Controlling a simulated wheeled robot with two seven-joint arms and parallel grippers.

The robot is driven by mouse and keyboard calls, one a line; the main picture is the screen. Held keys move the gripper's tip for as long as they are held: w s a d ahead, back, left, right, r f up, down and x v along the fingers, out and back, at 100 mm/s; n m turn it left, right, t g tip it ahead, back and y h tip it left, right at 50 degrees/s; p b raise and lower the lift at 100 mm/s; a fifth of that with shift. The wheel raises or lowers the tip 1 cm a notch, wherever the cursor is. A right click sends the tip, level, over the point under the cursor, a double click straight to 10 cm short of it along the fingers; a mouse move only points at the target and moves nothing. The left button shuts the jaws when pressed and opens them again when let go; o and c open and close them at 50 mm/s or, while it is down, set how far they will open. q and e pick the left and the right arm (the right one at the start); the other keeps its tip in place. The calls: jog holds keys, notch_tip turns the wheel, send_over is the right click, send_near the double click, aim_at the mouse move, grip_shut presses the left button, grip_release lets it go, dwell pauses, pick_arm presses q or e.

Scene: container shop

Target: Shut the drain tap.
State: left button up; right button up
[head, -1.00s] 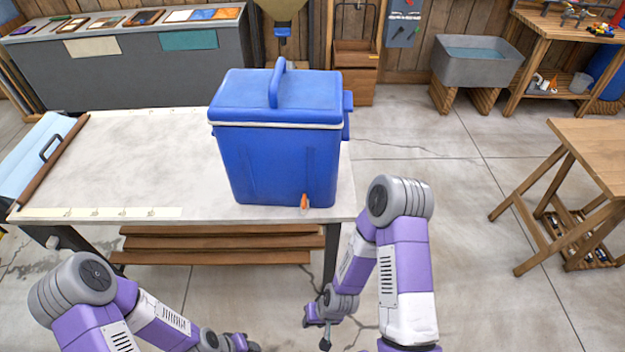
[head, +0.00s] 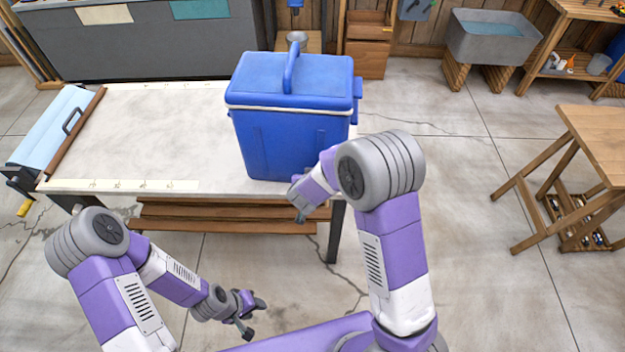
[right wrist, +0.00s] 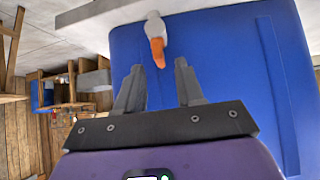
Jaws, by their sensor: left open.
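The blue cooler (head: 285,140) stands upright on the white-topped table, lid on. Its drain tap is hidden behind my right arm in the head view. In the right wrist view the tap shows as a white spout with an orange lever (right wrist: 158,52) on the blue wall. My right gripper (right wrist: 160,68) is open, its fingers apart, with the orange lever end just beyond and between the fingertips; I see no contact. My left gripper (head: 254,317) is open and empty, low in front of the table.
The table top (head: 160,140) is clear left of the cooler. A light-blue panel with a dark handle (head: 72,122) is at its left end. Wooden boards (head: 225,218) lie beneath. A wooden stand (head: 590,145) is at right, with open floor between.

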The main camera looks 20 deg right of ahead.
jog(key=shift+x, duration=1.4)
grip_shut()
